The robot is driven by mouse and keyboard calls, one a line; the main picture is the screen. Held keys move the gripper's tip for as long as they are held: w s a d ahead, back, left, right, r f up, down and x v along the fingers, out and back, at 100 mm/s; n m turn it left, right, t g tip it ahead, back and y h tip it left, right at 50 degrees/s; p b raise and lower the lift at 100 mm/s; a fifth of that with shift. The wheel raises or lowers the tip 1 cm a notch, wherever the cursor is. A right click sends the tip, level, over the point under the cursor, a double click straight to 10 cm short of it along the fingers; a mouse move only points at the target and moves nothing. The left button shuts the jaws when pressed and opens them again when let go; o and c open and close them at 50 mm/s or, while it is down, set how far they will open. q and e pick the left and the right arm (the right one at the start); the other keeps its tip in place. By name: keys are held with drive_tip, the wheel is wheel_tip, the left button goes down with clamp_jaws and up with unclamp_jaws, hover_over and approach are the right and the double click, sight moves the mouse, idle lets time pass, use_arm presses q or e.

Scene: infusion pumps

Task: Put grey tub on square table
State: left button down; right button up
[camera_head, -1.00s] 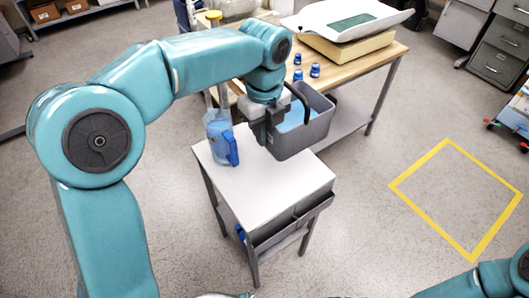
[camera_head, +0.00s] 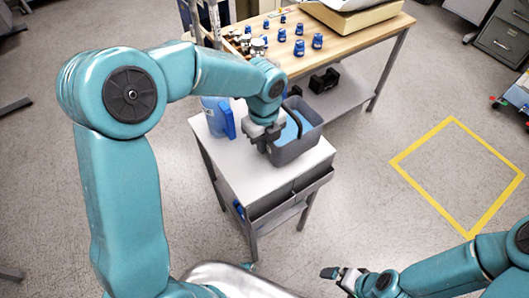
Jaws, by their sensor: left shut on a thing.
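The grey tub (camera_head: 298,149) has a dark handle and something blue inside. It is upright over the back right part of the small white square table (camera_head: 232,170). I cannot tell whether its base touches the tabletop. My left gripper (camera_head: 264,141) is shut on the tub's left side wall. My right gripper (camera_head: 342,276) is low in the picture, over the floor and away from the tub. Its jaw opening is too small to tell.
A blue jug (camera_head: 217,117) stands on the square table, left of the tub. Behind is a wooden table (camera_head: 345,52) with several blue-capped bottles and a scale, and a lower shelf. Yellow tape (camera_head: 425,200) marks clear floor at the right.

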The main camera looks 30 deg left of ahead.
use_arm(q)
wheel_tip(320, 180, down, 4)
drive_tip(key=shift+w+f, duration=0.15)
drive_tip(key=shift+f, duration=0.1)
drive_tip(key=shift+r, duration=0.1)
drive_tip(key=shift+f+b, duration=0.2)
drive_tip(key=shift+b, duration=0.1)
drive_tip(key=c, duration=1.2)
unclamp_jaws()
drive_tip(key=shift+c, duration=0.2)
drive_tip(key=shift+s, duration=0.2)
